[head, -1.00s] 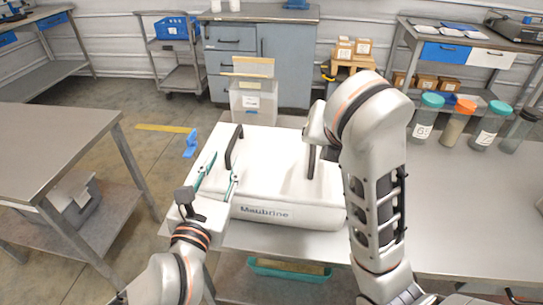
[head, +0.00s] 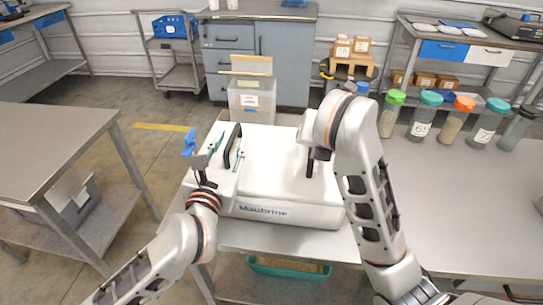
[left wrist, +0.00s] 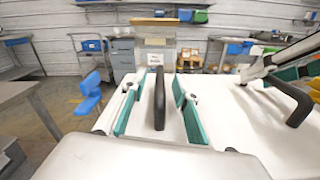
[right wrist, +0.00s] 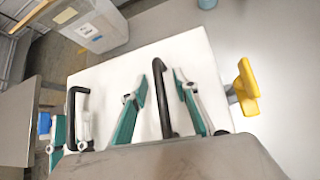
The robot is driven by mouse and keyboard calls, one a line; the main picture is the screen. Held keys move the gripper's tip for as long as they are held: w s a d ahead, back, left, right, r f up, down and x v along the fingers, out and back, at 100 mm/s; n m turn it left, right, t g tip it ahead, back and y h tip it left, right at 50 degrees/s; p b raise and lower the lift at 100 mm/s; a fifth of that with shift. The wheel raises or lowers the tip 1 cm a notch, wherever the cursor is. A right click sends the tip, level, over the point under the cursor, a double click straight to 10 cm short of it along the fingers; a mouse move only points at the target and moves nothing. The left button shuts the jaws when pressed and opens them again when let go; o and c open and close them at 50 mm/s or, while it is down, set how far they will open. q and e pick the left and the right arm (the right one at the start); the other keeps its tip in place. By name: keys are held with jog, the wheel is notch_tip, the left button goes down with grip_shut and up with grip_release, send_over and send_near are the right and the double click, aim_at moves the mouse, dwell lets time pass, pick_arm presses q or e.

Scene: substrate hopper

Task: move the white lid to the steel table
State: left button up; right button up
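The white lid (head: 270,170) lies on the white hopper body marked "Maubrine" (head: 262,211), with a black handle near each side. My left gripper (head: 228,152) is open around the left handle (head: 236,140), which shows between its teal fingers in the left wrist view (left wrist: 160,98). My right gripper (right wrist: 166,72) is open, with its fingers on either side of the right handle (right wrist: 162,100). In the head view my right arm hides most of that gripper. Neither gripper visibly clamps a handle. A bare steel table (head: 50,145) stands at the left.
A blue latch-like part (head: 189,142) is at the hopper's left side and a yellow one (right wrist: 246,88) at its other side. Several jars (head: 455,118) line the right bench's back. A clear bin (head: 251,100) stands behind the hopper. A floor gap separates the left table from the hopper's bench.

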pick_arm(q)
jog(key=shift+w, duration=0.35)
pick_arm(e)
jog(key=shift+w+f, duration=0.25)
pick_arm(q)
grip_shut()
pick_arm(e)
grip_shut()
pick_arm(q)
jog(key=shift+r, duration=0.15)
pick_arm(e)
jog(key=shift+r, duration=0.15)
